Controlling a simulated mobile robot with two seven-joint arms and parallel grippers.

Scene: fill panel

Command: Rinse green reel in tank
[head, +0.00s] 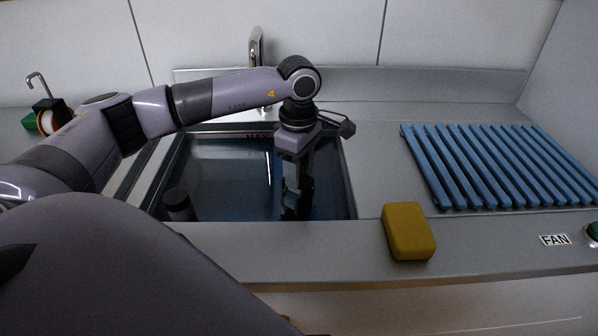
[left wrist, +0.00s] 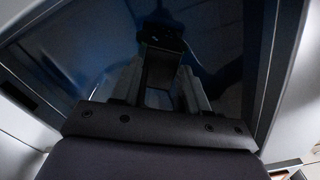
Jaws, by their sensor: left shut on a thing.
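The tank (head: 349,190) is a dark basin sunk in the grey counter, with dark liquid and a MAX mark on its back wall. My left gripper (head: 297,195) points straight down into the tank, right of its middle. It is shut on a dark, faintly green thing, which I take to be the green reel (head: 306,184). In the left wrist view the reel (left wrist: 163,38) shows dark between the fingers of my left gripper (left wrist: 160,85). Its outline is hard to make out in the dark tank. My right gripper is not in view.
A dark cylinder (head: 177,203) is at the tank's front left. A yellow sponge (head: 408,232) lies on the front counter and a blue slatted rack (head: 500,165) at right. A tap (head: 256,50) stands behind the tank. Green and white things (head: 44,121) are at far left.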

